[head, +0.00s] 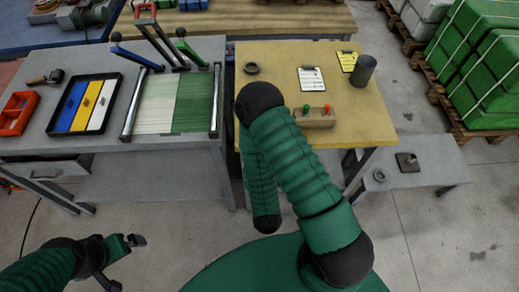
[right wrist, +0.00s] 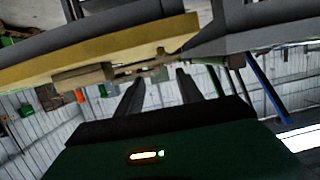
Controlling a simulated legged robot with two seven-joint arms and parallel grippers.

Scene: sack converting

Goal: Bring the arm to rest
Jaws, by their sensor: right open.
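My right arm (head: 292,165) rises from the lower right of the head view, bends at a dark elbow over the front edge of the yellow table, and its forearm hangs down in front of that table. Its gripper is not clear in the head view. In the right wrist view my right gripper (right wrist: 160,78) has its two dark fingers apart, with nothing held between them. My left gripper (head: 128,262) is at the lower left of the head view, over bare floor, with its jaws apart and empty.
The yellow table (head: 268,128) carries a wooden block (head: 315,120), a clipboard (head: 311,79) and a dark cup (head: 363,71). Left of it stands a grey bench (head: 100,143) with a black tray (head: 60,130). A low grey bench (head: 437,172) stands right. Floor in front is clear.

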